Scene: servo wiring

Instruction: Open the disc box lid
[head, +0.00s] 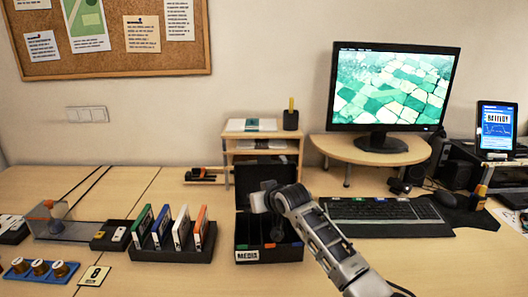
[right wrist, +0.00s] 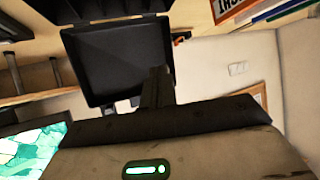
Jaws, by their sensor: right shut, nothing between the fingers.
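The disc box (head: 268,256) is a black box with a "MEDIA" label on its front, in the middle of the desk. Its black lid (head: 250,175) stands raised at the back, and the dark inside with small coloured tabs shows. In the right wrist view the lid's hollow inner face (right wrist: 118,62) fills the upper left. My right gripper (head: 257,202) is over the box, in front of the raised lid. Its fingers (right wrist: 157,88) are together and empty; I cannot tell whether they touch the lid. My left gripper is not in view.
A black rack (head: 172,255) with several upright coloured cases stands left of the box. A keyboard (head: 385,212) lies to the right, beneath the monitor (head: 393,85). A small wooden shelf (head: 262,135) stands behind the lid. Bare desk shows at the front right.

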